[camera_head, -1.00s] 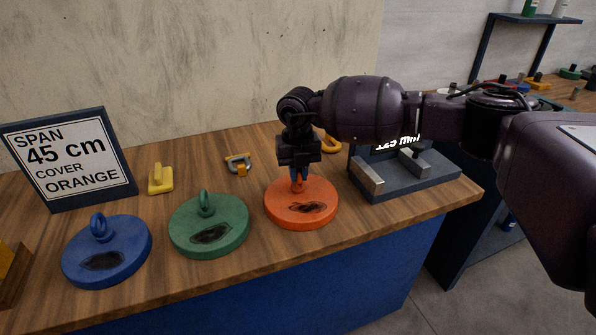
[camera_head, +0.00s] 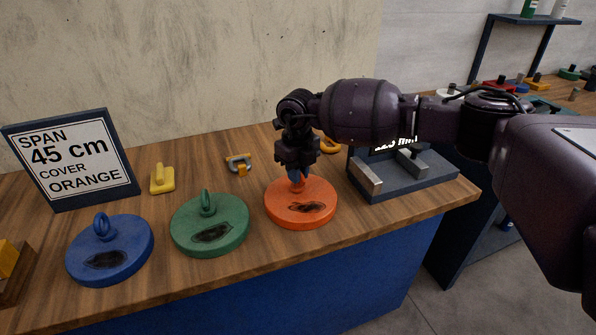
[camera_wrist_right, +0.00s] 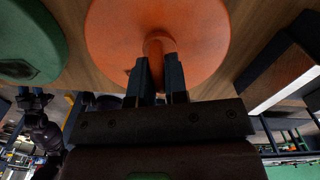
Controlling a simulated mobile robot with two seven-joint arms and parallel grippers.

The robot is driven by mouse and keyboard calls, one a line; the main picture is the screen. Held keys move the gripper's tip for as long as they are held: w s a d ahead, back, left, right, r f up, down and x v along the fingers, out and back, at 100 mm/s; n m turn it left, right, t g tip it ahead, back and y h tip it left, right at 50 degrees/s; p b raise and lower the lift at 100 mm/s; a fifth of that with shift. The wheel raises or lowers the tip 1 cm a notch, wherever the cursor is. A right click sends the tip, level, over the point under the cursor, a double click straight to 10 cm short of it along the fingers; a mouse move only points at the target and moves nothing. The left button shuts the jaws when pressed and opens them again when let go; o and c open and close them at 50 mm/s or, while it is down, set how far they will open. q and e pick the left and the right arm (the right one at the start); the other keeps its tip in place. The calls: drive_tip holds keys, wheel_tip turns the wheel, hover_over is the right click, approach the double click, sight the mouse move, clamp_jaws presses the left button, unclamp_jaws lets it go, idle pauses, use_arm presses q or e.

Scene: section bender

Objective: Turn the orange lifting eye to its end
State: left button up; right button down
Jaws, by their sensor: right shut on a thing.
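The orange cover (camera_head: 290,212) is a round disc lying on the wooden bench, with a dark smudge on its top. Its orange lifting eye (camera_wrist_right: 160,43) stands at the middle of the disc and is mostly hidden by my fingers in the head view. My right gripper (camera_head: 297,176) points down at it from above. In the right wrist view the two dark fingers (camera_wrist_right: 160,80) are shut on the eye, one on each side. My left gripper is not in view.
A green cover (camera_head: 182,232) and a blue cover (camera_head: 135,262), each with an eye, lie to the left. A sign (camera_head: 75,160) reads "SPAN 45 cm COVER ORANGE". A grey fixture (camera_head: 425,182) stands close on the right. A yellow block (camera_head: 162,182) and shackle (camera_head: 238,160) lie behind.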

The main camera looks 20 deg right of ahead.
drive_tip(key=n, duration=0.3)
drive_tip(key=shift+n, duration=0.4)
drive_tip(key=n, duration=0.3)
drive_tip(key=shift+n, duration=0.3)
drive_tip(key=n, duration=0.2)
drive_tip(key=shift+n+b, duration=0.3)
drive_tip(key=shift+b, duration=0.05)
drive_tip(key=shift+n, duration=1.2)
drive_tip(key=shift+n+b, duration=0.35)
drive_tip(key=shift+n, duration=0.55)
drive_tip(key=shift+r, duration=0.1)
drive_tip(key=c, duration=1.1)
unclamp_jaws()
drive_tip(key=shift+c, duration=0.2)
